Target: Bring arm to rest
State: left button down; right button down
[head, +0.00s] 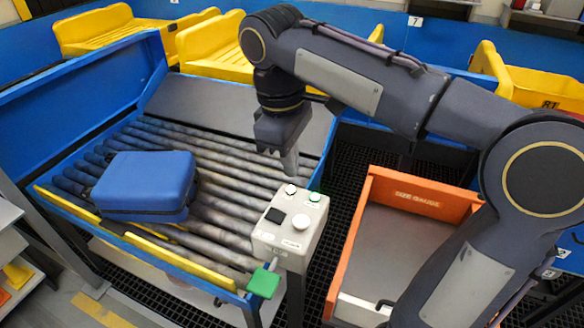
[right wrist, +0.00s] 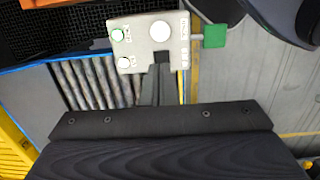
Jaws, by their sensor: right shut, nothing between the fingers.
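My right arm reaches in from the right in the head view. Its gripper (head: 291,172) points down, shut and empty, above the far edge of a grey control box (head: 290,243). In the right wrist view the closed fingers (right wrist: 160,72) overlap the lower edge of the same box (right wrist: 142,30), near its black square. I cannot tell whether the fingertips touch it. The box has white round buttons, and one small button glows green in the head view. My left gripper is not in view.
A blue suitcase (head: 146,184) lies on the roller conveyor (head: 222,190). A green paddle (head: 263,283) sticks out at the box's front. An orange-walled bin labelled "SIZE GAUGE" (head: 417,197) stands to the right, below my arm. Yellow trays (head: 110,32) line the back.

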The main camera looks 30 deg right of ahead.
dwell(0.4)
jog(key=s+f+m+t+y, duration=0.4)
jog(key=s+f+m, duration=0.5)
jog(key=s+f, duration=0.5)
jog(key=shift+d+f+m+t+y, duration=0.15)
jog(key=shift+f+m+t+y, duration=0.2)
jog(key=shift+t, duration=0.75)
jog(key=shift+r, duration=0.2)
dwell(0.7)
